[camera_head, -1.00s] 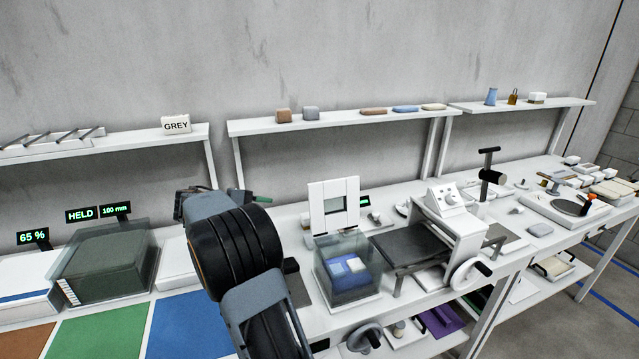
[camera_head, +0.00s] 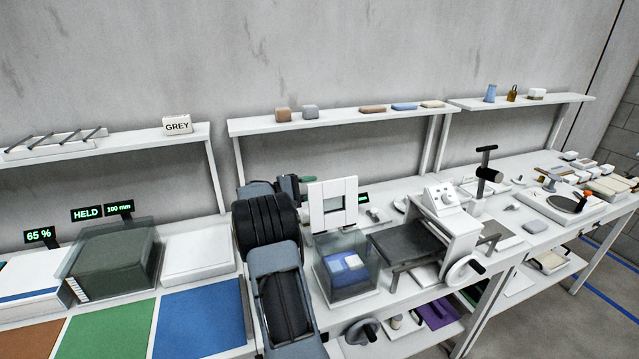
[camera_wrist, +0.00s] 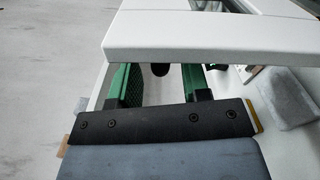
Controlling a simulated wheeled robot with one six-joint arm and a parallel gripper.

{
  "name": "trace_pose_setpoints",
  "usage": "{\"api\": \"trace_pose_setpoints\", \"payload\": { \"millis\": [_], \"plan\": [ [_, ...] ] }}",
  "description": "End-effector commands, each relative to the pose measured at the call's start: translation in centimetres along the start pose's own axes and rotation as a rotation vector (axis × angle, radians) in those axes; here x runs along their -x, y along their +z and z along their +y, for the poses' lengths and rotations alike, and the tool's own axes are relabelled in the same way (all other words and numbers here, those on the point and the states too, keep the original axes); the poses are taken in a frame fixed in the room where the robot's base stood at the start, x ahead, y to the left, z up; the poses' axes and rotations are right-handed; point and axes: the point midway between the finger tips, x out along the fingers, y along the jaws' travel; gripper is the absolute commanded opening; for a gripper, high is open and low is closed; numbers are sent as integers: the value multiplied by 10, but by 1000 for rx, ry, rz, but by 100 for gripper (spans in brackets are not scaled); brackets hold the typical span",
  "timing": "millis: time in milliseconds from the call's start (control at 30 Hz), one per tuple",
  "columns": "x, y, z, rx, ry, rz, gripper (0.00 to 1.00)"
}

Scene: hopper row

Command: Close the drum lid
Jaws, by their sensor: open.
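The drum (camera_head: 334,293) is a clear-walled box in the middle of the head view, with blue and white blocks inside. Its lid (camera_head: 316,208), a white frame with a grey window, stands upright and open at the back of the drum. A white bar, seemingly the lid's edge (camera_wrist: 205,38), crosses in front of the fingertips; contact cannot be told.
Right of the drum stands a grey-topped press (camera_head: 408,243) with a white handwheel (camera_head: 462,274). Left are a grey-green bin (camera_head: 112,262) and coloured mats (camera_head: 200,318). A wall shelf (camera_head: 335,117) runs behind. A grey block (camera_wrist: 285,97) shows at right in the wrist view.

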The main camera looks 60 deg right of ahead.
Motion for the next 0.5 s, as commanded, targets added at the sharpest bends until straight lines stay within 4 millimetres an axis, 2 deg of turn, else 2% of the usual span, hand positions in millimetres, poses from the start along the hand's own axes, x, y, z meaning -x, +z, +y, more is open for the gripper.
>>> {"api": "trace_pose_setpoints", "payload": {
  "millis": [200,500],
  "plan": [
    [-22,0,0,2,-1,-1,43],
    [-29,0,-1,1,0,2,43]
  ]
}}
